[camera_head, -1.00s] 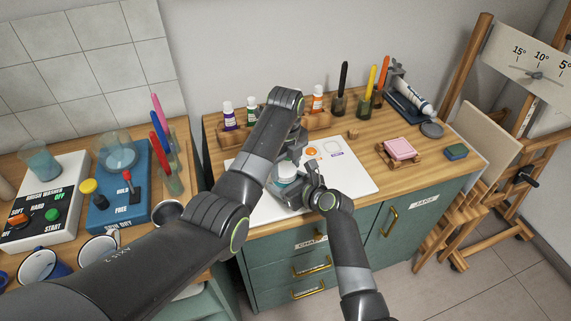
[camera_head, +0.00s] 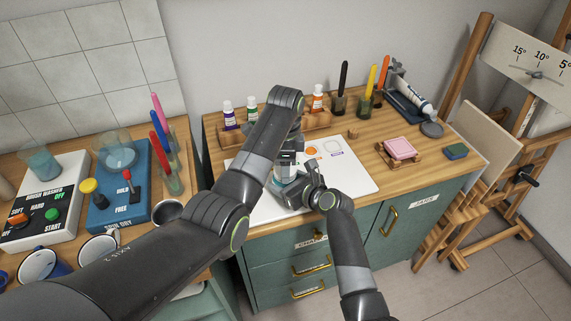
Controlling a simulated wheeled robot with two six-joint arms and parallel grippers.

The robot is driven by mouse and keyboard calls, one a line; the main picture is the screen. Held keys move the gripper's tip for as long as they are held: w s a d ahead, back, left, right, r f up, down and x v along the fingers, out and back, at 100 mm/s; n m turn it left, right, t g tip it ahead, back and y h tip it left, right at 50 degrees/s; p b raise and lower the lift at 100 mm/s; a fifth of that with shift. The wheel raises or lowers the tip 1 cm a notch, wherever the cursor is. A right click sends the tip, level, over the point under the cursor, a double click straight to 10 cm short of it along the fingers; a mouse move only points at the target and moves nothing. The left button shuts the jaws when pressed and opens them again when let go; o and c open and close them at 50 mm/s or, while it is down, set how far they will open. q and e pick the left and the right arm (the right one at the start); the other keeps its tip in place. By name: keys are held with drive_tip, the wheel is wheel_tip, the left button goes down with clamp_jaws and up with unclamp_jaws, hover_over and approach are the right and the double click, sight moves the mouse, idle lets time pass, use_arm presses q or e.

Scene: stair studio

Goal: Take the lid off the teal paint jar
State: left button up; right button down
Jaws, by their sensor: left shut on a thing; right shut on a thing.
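The teal paint jar (camera_head: 281,183) stands on the white board (camera_head: 352,178), mostly hidden by my grippers. My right gripper (camera_head: 293,190) is low at the board, shut on the jar's body from the front right. My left gripper (camera_head: 288,167) points down from above, shut on the jar's lid. The lid is largely covered by the fingers, and I cannot tell whether it is seated on the jar or lifted off it.
Small paint bottles (camera_head: 229,118) and a wooden rack (camera_head: 316,121) stand behind the board. A pink sponge (camera_head: 400,148) lies to the right. Brush jars (camera_head: 338,104) stand at the back. The board's right half is mostly clear. A left counter holds a blue device (camera_head: 115,212).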

idle(0.3)
use_arm(q)
drive_tip(key=o, duration=1.1)
drive_tip(key=shift+r, duration=0.1)
